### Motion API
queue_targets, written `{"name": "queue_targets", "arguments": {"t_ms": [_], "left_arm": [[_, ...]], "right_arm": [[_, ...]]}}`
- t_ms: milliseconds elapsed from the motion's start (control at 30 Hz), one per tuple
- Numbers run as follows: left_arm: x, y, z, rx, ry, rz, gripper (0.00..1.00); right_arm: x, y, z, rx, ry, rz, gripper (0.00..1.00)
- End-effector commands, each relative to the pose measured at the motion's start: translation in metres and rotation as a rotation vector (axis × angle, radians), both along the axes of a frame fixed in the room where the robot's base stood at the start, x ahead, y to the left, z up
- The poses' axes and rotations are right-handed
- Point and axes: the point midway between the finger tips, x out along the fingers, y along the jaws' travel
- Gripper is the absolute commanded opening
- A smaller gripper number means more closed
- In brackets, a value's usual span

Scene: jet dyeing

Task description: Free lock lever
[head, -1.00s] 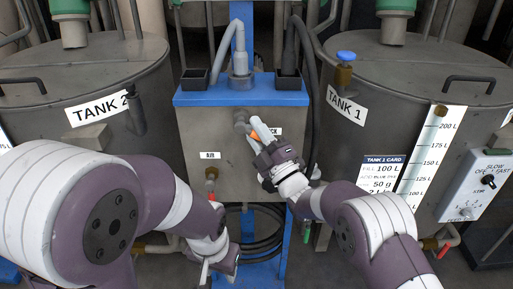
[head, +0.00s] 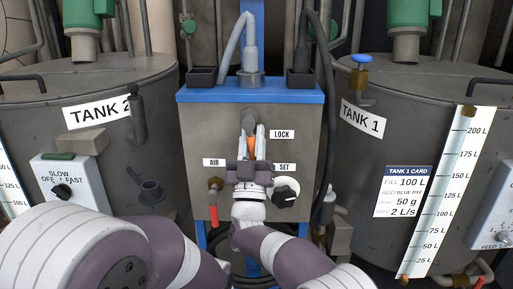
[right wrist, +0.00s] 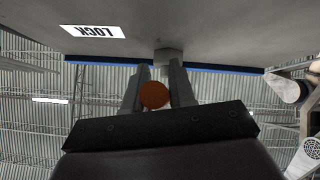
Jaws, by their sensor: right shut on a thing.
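The lock lever, with an orange tip (head: 253,146), is on the front of the grey panel beside the LOCK label (head: 282,134). My right gripper (head: 253,142) is at the lever, its two fingers on either side and shut on it. In the right wrist view, the round orange end of the lock lever (right wrist: 154,95) sits between the fingers (right wrist: 157,90), and a grey mount shows behind them on the panel. My left gripper is out of view; only my left arm shows at the lower left.
The SET knob (head: 286,192) is close to the right of my gripper. The AIR valve with its red handle (head: 214,214) is to the left. Grey hoses (head: 328,120) hang at the panel's right edge. Tank 1 (head: 365,140) and Tank 2 (head: 95,135) flank the panel.

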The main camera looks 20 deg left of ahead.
Motion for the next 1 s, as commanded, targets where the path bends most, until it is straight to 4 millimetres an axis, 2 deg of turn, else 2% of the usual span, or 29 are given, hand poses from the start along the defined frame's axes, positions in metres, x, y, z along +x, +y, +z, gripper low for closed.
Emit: {"name": "queue_targets", "arguments": {"t_ms": [33,300,900,933,967,1000], "left_arm": [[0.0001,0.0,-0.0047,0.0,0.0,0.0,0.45],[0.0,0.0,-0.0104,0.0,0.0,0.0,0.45],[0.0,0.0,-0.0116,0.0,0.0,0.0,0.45],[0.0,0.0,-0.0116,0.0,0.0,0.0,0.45],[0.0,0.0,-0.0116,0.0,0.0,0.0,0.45],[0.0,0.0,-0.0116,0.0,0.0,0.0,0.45]], "right_arm": [[0.0,0.0023,-0.0063,0.021,0.012,0.001,0.0],[-0.001,0.006,-0.0051,0.123,0.042,0.001,0.0],[-0.0012,0.0069,-0.0039,0.156,0.051,0.001,0.0],[-0.0012,0.0069,-0.0039,0.155,0.051,0.0,0.31],[-0.0013,0.0069,-0.0038,0.155,0.051,0.0,0.41],[-0.0013,0.007,-0.0037,0.155,0.05,0.0,0.45]]}}
